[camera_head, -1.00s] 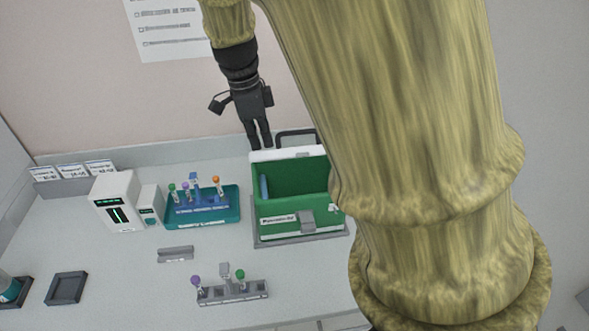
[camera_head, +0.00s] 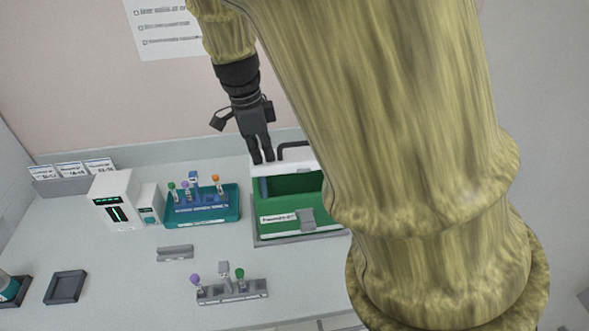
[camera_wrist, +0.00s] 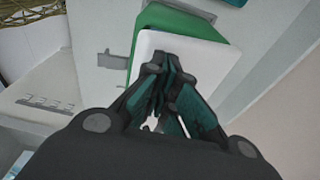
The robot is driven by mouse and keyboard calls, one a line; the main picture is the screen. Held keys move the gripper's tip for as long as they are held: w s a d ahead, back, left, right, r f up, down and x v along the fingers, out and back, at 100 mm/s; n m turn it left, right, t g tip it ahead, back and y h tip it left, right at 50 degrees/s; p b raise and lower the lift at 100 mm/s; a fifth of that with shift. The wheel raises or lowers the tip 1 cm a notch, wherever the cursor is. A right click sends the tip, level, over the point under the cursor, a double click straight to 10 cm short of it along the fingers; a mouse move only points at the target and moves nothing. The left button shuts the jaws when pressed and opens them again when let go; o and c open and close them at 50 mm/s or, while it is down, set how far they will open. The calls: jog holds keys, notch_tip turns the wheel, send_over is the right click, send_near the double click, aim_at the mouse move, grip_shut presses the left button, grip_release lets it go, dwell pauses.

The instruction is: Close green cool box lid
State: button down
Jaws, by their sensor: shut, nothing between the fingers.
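The green cool box (camera_head: 268,229) stands on the counter right of centre in the head view, its right side hidden behind my arm. Its white-edged lid (camera_head: 290,167) is raised at the back, leaving the green interior visible. My gripper (camera_head: 263,160) points down at the lid's back left part, shut and empty. In the wrist view the shut fingertips (camera_wrist: 172,65) lie over the white lid surface (camera_wrist: 205,55), with a green strip beyond. They look close to or touching the lid; I cannot tell which.
A teal rack with capped tubes (camera_head: 228,218) stands left of the box, beside a white device (camera_head: 113,200). A grey tube holder (camera_head: 232,294) is in front. An empty dark tray (camera_head: 66,287) lies at left. My arm covers the right side.

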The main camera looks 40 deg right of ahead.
aim_at(263, 166)
jog(key=shift+s+a+f+b, duration=0.25)
jog(key=shift+s+f, duration=0.15)
jog(key=shift+f, duration=0.4)
jog(key=shift+s+a+f+b, duration=0.1)
jog(key=shift+s+a+f, duration=0.2)
jog(key=shift+f, duration=0.45)
jog(key=shift+d, duration=0.1)
jog(key=shift+s, duration=0.1)
jog(key=shift+s+a+f+b, duration=0.1)
jog(key=shift+s+f+b, duration=0.05)
jog(key=shift+f, duration=0.45)
jog(key=shift+s+a+f+b, duration=0.1)
jog(key=shift+f+b, duration=0.05)
jog(key=shift+f, duration=0.45)
notch_tip(263, 166, up, 8)
jog(key=p, duration=0.8)
jog(key=shift+r, duration=0.15)
